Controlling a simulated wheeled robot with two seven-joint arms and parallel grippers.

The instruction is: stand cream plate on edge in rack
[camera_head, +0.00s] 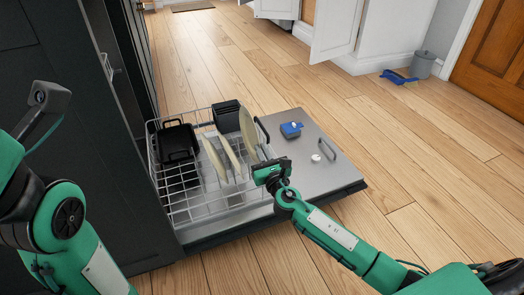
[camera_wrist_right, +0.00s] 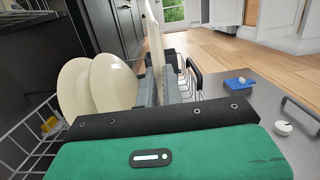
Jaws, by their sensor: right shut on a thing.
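The cream plate (camera_head: 248,134) stands on edge at the right side of the pulled-out dishwasher rack (camera_head: 190,211). My right gripper (camera_head: 268,168) is shut on its near edge. In the right wrist view the plate (camera_wrist_right: 156,38) shows nearly edge-on between the two grey fingers (camera_wrist_right: 159,88). Its lower edge is hidden, so I cannot tell whether it rests on the wires. Two other cream plates (camera_head: 214,158) (camera_head: 231,154) stand tilted in the rack to its left. My left arm is at the left edge; its fingers cannot be made out.
A black pot (camera_head: 178,142) and a dark container (camera_head: 227,115) sit in the rack. The open door (camera_head: 318,178) carries a blue item (camera_head: 291,130) and a small white round item (camera_head: 316,157). A bucket (camera_head: 423,64) and blue brush (camera_head: 398,77) are far right.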

